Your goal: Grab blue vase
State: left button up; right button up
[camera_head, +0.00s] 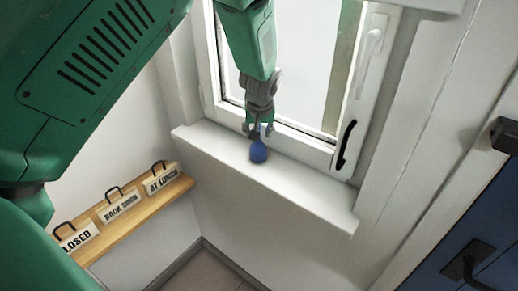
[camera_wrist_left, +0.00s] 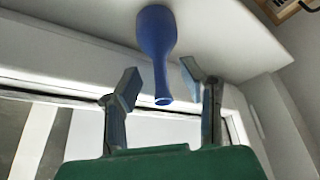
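The blue vase (camera_head: 258,152) stands on the white window sill (camera_head: 300,182) in the head view. It is small, with a round body and a narrow neck. My left gripper (camera_head: 258,131) is at the vase's upper part, with a finger on either side. The left wrist view shows the vase (camera_wrist_left: 156,40) upside down, its neck and mouth between the two fingertips of my left gripper (camera_wrist_left: 160,82). There are gaps between both fingers and the vase, so the gripper is open. My right gripper is not in view.
The window (camera_head: 300,70) is right behind the gripper, with a white handle (camera_head: 371,45) and a black handle (camera_head: 346,145) to the right. A wooden shelf (camera_head: 130,222) with several small signs is at left. A blue door (camera_head: 465,225) is at right. The sill right of the vase is clear.

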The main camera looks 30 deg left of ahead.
aim_at(258, 151)
pick_arm(q)
jog(key=p+x, duration=0.1)
jog(key=x, duration=0.3)
jog(key=shift+w, duration=0.25)
jog(key=shift+s, duration=0.1)
grip_shut()
jog(key=shift+d, duration=0.1)
